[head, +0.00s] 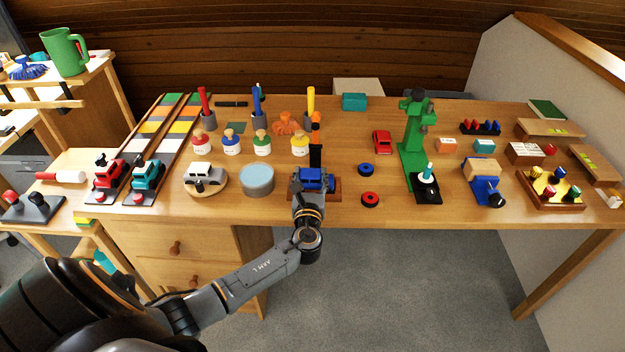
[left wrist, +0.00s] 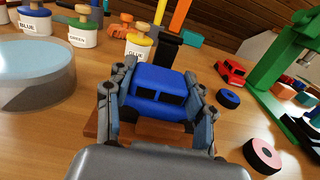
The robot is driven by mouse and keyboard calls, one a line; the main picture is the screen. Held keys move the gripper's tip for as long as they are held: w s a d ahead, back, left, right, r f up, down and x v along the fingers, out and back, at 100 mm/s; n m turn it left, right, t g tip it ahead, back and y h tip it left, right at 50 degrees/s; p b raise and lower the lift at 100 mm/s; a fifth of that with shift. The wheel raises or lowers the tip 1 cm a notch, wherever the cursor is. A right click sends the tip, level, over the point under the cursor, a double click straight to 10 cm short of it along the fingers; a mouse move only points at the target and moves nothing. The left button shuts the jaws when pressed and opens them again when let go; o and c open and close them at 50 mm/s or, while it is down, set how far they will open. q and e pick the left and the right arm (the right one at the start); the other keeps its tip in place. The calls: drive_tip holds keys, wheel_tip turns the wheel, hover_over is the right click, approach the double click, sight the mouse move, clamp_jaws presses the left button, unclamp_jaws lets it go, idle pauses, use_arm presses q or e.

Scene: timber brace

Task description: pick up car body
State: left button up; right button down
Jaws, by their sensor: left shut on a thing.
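A blue toy car body (head: 313,177) with dark windows is at the front middle of the bench. It also shows in the left wrist view (left wrist: 158,90). My left gripper (left wrist: 160,82) is shut on it, one finger on each side. In the head view my left gripper (head: 311,186) covers its near part. A brown wooden base (left wrist: 92,129) shows under the car body; I cannot tell whether the two touch. My right gripper is not in view.
A black post (head: 316,157) stands just behind the car body. A round light-blue tin (head: 257,180) is to its left. Black wheels with blue (head: 366,169) and red (head: 370,199) centres lie to the right. A red car (head: 382,142) and a green press (head: 413,140) stand farther right.

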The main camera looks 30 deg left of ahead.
sight(310, 176)
use_arm(q)
drive_tip(key=shift+r, duration=0.1)
drive_tip(key=shift+r, duration=0.6)
drive_tip(key=r, duration=0.1)
drive_tip(key=r+p, duration=0.1)
drive_tip(key=r, duration=0.1)
drive_tip(key=shift+s+d, duration=0.15)
drive_tip(key=shift+s, duration=0.15)
drive_tip(key=s+d+r+p, duration=0.1)
drive_tip(key=s+d+r, duration=0.4)
drive_tip(key=s+r, duration=0.55)
drive_tip(key=s+d+f+m+t+h, duration=0.3)
drive_tip(key=s+d+m+h, duration=0.45)
drive_tip(key=s+d, duration=0.6)
drive_tip(key=w+a+r+n+g+y, duration=0.1)
drive_tip(key=w+a+n+g+y, duration=0.2)
drive_tip(key=w+a+n+y, duration=0.4)
drive_tip(key=w+a, duration=0.5)
drive_tip(key=a, duration=0.1)
drive_tip(key=shift+a+r+n+y, duration=0.1)
drive_tip(key=shift+n+y, duration=0.15)
